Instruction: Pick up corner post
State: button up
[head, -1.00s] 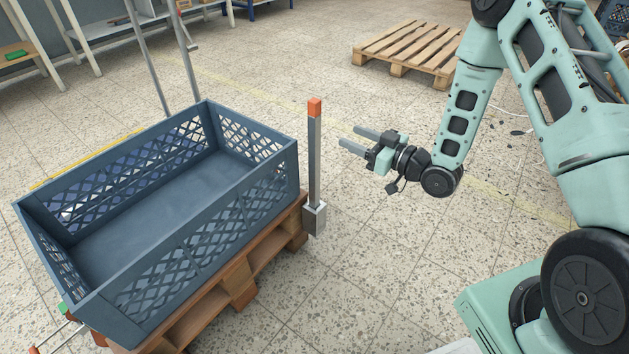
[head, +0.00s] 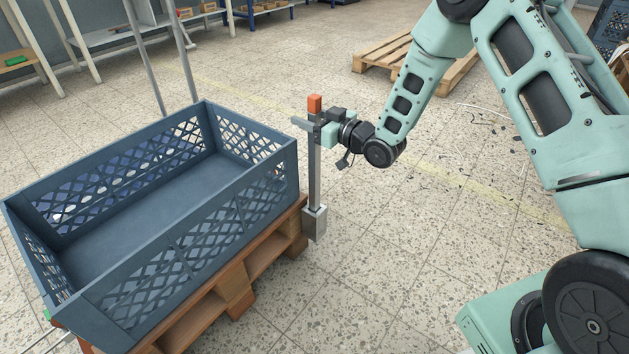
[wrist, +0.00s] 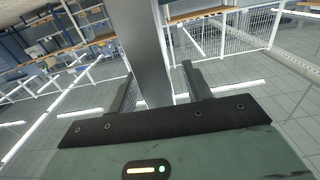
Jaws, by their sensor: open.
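The corner post (head: 315,180) is a slim grey upright bar with an orange top and a grey block at its foot, by the near right corner of the pallet. My gripper (head: 305,122) is at the post's upper part, just below the orange top. In the wrist view the post (wrist: 150,55) rises between the two open fingers (wrist: 160,90), with the left finger partly behind it. The fingers stand on either side of the post; whether either one touches it cannot be told.
A blue-grey lattice crate (head: 150,240) stands on a wooden pallet (head: 238,290) left of the post. Another wooden pallet (head: 385,50) lies at the back. Shelves and tables stand at the back left. The tiled floor right of the post is mostly free.

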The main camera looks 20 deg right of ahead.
jog(key=shift+w, duration=0.1)
jog(key=shift+c, duration=0.3)
grip_shut()
dwell(1.1)
